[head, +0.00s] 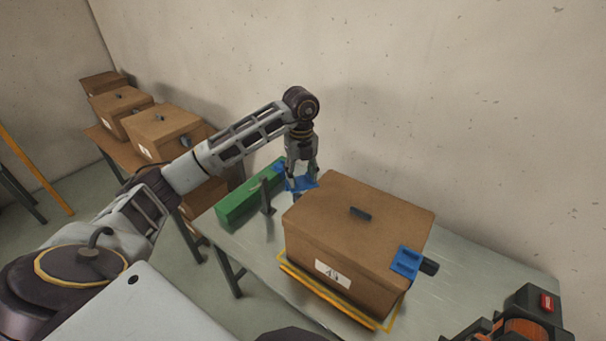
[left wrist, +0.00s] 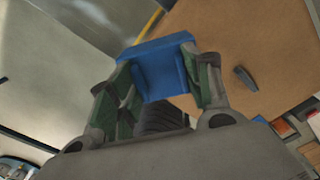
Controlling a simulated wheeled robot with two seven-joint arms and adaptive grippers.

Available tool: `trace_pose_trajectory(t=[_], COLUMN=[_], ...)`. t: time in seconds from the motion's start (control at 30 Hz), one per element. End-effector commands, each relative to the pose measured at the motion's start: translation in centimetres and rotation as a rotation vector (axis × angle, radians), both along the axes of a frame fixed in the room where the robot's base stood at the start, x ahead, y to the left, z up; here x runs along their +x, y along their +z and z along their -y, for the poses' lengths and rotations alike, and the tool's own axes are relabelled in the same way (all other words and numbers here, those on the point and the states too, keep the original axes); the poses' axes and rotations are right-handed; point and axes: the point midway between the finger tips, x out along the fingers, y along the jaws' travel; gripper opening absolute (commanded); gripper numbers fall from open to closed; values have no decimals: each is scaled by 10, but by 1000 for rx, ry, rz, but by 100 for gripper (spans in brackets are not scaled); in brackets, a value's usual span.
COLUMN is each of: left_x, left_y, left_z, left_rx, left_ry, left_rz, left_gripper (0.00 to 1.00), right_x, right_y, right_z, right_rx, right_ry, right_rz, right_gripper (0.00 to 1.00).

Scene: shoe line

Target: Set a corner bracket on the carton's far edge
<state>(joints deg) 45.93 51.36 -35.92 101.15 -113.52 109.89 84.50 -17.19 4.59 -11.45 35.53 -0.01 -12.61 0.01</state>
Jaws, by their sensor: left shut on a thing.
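The brown closed carton (head: 335,220) stands on the grey table, with a dark handle on its lid and a white label on its front. My left gripper (head: 301,176) is shut on a blue corner bracket (head: 299,184), beside the carton's far left corner. In the left wrist view, the bracket (left wrist: 165,66) sits between the fingers (left wrist: 160,90), with the carton lid (left wrist: 235,40) behind it. I cannot tell whether the held bracket touches the carton. A second blue bracket (head: 405,262) sits on the carton's right edge. My right gripper is not in view.
A green bin (head: 237,206) and a dark upright post (head: 266,197) stand left of the carton. A yellow frame (head: 318,292) lies under it. A black-and-orange device (head: 525,318) is at lower right. More cartons (head: 163,131) stand at left. The table's right back is clear.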

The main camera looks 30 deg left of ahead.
Motion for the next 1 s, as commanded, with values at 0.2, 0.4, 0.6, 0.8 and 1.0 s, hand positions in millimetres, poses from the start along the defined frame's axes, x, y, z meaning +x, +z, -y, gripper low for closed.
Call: trace_pose_trajectory(t=[0.2,0.4,0.6,0.8,1.0], left_x=[-3,-5,-6,-6,-6], left_y=[0,0,0,0,0], left_z=[-2,-3,-4,-4,-3], left_rx=[1,0,0,0,0], left_ry=[177,342,490,575,594], left_rz=[0,0,0,0,0], left_gripper=[25,25,25,25,25], right_x=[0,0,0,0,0], right_y=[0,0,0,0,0], right_z=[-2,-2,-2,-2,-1], right_rx=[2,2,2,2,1], right_ry=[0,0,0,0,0], right_rz=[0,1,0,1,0], right_gripper=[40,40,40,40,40])
